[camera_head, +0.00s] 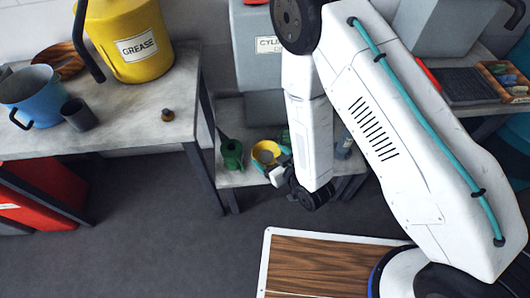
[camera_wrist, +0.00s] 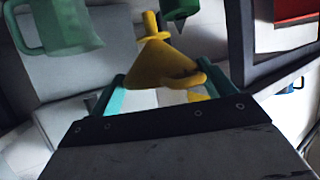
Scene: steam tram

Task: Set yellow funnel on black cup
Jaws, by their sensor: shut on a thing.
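The yellow funnel (camera_head: 266,152) is between my gripper's fingers, just above or at the low grey shelf in the head view; I cannot tell whether it touches the shelf. My gripper (camera_head: 273,163) is shut on it. In the wrist view the funnel (camera_wrist: 160,68) sits between the teal fingers (camera_wrist: 165,92), its narrow spout pointing up in the picture. The cup is not clearly visible in the wrist view.
A green oil can (camera_head: 231,153) stands left of the funnel.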

